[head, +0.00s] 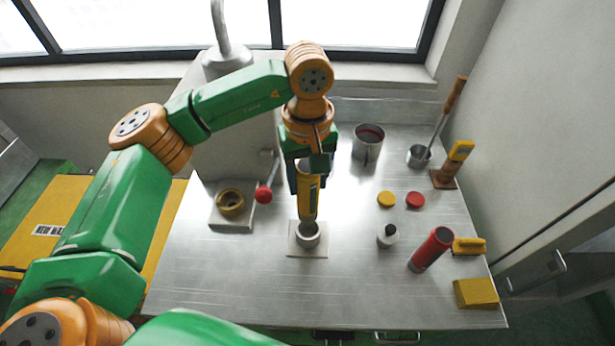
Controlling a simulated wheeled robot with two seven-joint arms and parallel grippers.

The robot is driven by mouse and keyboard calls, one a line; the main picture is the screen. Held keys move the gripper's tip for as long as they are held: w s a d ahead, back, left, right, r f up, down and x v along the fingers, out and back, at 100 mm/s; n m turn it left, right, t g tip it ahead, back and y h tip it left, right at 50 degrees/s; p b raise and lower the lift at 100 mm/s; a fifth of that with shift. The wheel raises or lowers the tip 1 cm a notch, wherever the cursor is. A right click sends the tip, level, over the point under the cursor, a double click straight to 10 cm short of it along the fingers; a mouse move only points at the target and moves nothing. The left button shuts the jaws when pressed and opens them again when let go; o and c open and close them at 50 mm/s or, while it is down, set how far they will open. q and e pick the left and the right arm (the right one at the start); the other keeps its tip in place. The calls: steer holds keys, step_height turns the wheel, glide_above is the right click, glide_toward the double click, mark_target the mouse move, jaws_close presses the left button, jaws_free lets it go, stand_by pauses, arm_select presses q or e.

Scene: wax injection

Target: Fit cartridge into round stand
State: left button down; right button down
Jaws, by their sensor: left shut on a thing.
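My left gripper (306,176) is shut on a yellow-orange cartridge (308,204) with a dark marking, held about upright over the middle of the table. The round stand (308,237) is a short metallic ring on a pale square base plate. The cartridge's lower end meets the stand's opening in this view; I cannot tell how far inside it sits. The gripper covers the cartridge's upper part. My right gripper is not in view.
Left stands a square block with a yellow ring (230,203) and a red-knobbed lever (264,194). A metal pot (368,142) is behind. Right are yellow (386,199) and red discs (415,200), a small bottle (387,236), a red cylinder (431,250) and yellow blocks (476,293). The table front is clear.

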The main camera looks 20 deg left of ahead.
mark_target(308, 193)
arm_select(q)
steer(key=f+b, duration=0.3)
steer(key=f, duration=0.1)
steer(key=shift+w, duration=0.2)
steer(key=shift+s+f+b, duration=0.1)
steer(key=shift+f+b, duration=0.4)
steer(key=shift+f, duration=0.05)
steer(key=shift+b, duration=0.3)
stand_by(0.8)
steer(key=shift+f+b, duration=2.85)
steer(key=shift+f, duration=0.15)
steer(key=shift+c, duration=1)
jaws_free()
step_height(308, 193, up, 7)
steer(key=shift+s+r+b, duration=0.1)
steer(key=shift+b, duration=0.25)
